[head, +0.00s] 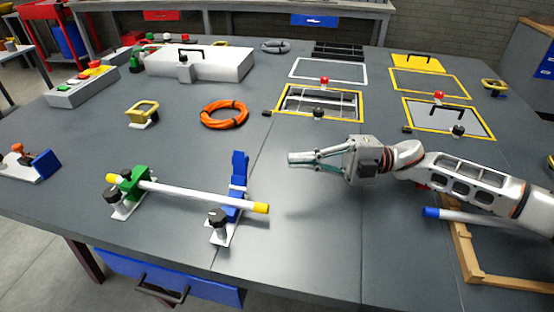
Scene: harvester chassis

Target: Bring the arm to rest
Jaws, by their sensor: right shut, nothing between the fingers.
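My right arm comes in from the right edge of the head view, and its gripper (303,158) points left above the grey table (320,240). The fingers are together with nothing between them. The gripper is clear of the objects around it. It is to the right of the orange cable coil (224,114) and nearer to me than the yellow-framed opening (285,103). My left gripper is not in view.
A white rod with a yellow end (262,208) lies across a green clamp (133,182) and a blue holder (238,186). A blue-ended rod (432,212) and a wooden frame (463,238) lie under my right arm. The front middle table is clear.

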